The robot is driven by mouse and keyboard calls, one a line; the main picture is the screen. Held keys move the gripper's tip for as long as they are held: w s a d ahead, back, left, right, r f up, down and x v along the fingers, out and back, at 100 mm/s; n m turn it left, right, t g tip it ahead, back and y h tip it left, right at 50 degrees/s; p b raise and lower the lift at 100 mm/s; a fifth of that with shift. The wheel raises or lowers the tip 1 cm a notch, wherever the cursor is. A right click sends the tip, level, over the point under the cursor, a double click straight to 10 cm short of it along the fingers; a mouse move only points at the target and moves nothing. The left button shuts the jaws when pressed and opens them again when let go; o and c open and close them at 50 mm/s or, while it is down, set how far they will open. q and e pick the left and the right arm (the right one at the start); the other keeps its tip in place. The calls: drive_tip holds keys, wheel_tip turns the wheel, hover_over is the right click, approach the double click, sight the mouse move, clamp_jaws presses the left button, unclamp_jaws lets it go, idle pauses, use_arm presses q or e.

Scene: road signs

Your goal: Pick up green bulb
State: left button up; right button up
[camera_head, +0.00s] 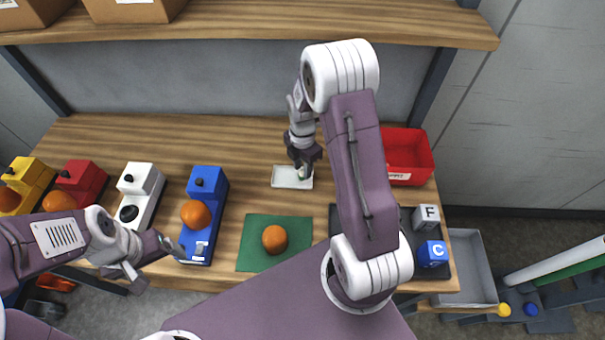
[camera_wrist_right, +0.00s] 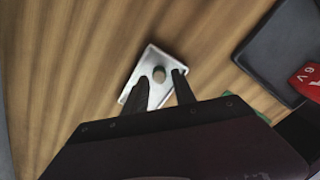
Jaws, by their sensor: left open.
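A small round greenish-grey bulb (camera_wrist_right: 159,73) stands on a pale plate (camera_wrist_right: 150,58) in the right wrist view. In the head view the plate (camera_head: 284,183) lies on the wooden table, and a bit of green (camera_head: 301,177) shows at my gripper's tip. My right gripper (camera_head: 303,163) points down over the plate. In the right wrist view its fingers (camera_wrist_right: 161,82) are apart, with the bulb just beyond and between their tips; contact cannot be told. My left gripper (camera_head: 157,262) is open and empty at the table's front left edge.
A blue block (camera_head: 205,184) holds an orange (camera_head: 195,213). Another orange (camera_head: 274,239) lies on a green mat (camera_head: 252,225). A red bin (camera_head: 408,150) stands behind my right arm. A dark tray (camera_head: 408,222) holds lettered cubes. A shelf (camera_head: 280,25) overhangs the back.

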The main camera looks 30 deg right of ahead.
wheel_tip(320, 180, down, 2)
drive_tip(key=shift+f, duration=0.25)
drive_tip(key=shift+w+a+f, duration=0.1)
drive_tip(key=shift+w+f, duration=0.05)
drive_tip(key=shift+w, duration=0.05)
drive_tip(key=shift+s, duration=0.15)
clamp_jaws()
drive_tip(key=r, duration=0.4)
drive_tip(key=shift+d+r+b, duration=0.2)
drive_tip(key=shift+r+b, duration=0.05)
drive_tip(key=shift+b, duration=0.05)
drive_tip(key=s+d+r+b, duration=0.1)
drive_tip(key=s+d+r, duration=0.5)
drive_tip(key=d, duration=0.3)
drive_tip(key=shift+s+r, duration=0.3)
drive_tip(key=shift+s, duration=0.15)
